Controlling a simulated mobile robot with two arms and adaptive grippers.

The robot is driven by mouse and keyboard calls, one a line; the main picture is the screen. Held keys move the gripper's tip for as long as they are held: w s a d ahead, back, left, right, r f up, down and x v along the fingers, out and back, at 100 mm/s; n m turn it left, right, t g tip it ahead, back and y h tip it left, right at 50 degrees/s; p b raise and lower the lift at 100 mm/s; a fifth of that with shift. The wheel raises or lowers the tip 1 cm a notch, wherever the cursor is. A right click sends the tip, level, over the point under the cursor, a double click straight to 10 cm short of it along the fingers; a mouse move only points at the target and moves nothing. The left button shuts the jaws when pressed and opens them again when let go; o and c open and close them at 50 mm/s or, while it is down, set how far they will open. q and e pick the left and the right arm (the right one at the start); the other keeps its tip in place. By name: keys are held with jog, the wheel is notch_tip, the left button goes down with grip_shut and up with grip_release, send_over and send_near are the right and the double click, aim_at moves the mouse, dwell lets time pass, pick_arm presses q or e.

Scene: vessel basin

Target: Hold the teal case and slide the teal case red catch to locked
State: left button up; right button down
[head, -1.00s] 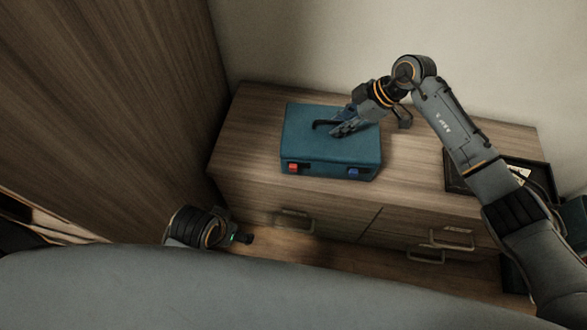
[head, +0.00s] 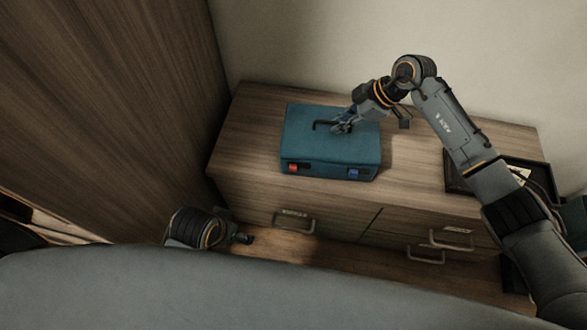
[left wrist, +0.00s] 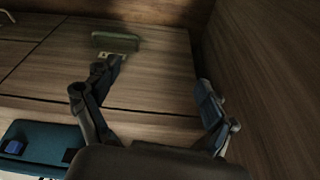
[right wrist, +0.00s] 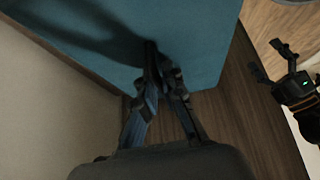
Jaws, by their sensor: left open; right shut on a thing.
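The teal case (head: 335,153) lies on the wooden drawer unit, with a dark handle (head: 322,124) on its upper face. Its red catch (head: 293,168) is at the left of the front side, and a blue catch (head: 353,173) is at the right. My right gripper (head: 340,128) is shut on the handle, also seen against the case in the right wrist view (right wrist: 158,75). The exact grip is partly hidden by the fingers. My left gripper (left wrist: 158,95) is open and empty, low in front of the drawers; part of the case (left wrist: 45,140) shows in the left wrist view.
The wooden drawer unit (head: 240,130) has metal drawer handles on its front. A dark tray (head: 462,185) with items stands at its right end, partly behind my right arm. A tall wood panel (head: 120,90) bounds the left side, and a pale wall (head: 290,50) the back.

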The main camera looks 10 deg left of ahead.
pick_arm(q)
jog(key=shift+d, duration=0.2)
jog(key=c, duration=0.6)
jog(key=d+f+h, duration=0.1)
jog(key=d+h, duration=0.2)
jog(key=s+d+f+h, duration=0.1)
jog(key=d, duration=0.1)
jog(key=shift+d+f+n+g, duration=0.1)
jog(key=shift+f+n+g, duration=0.2)
jog(key=shift+g, duration=0.1)
grip_shut()
jog(key=w+d+r+n+t+h, duration=0.2)
jog(key=w+r+n+t+h, duration=0.35)
jog(key=h, duration=0.25)
jog(key=w+a+r+n+t, duration=0.2)
jog(key=a+n+t, duration=0.3)
jog(key=n+t, duration=0.1)
jog(key=shift+w+a+r+y, duration=0.15)
jog(key=shift+w+a+y, duration=0.15)
jog(key=shift+w+a, duration=0.05)
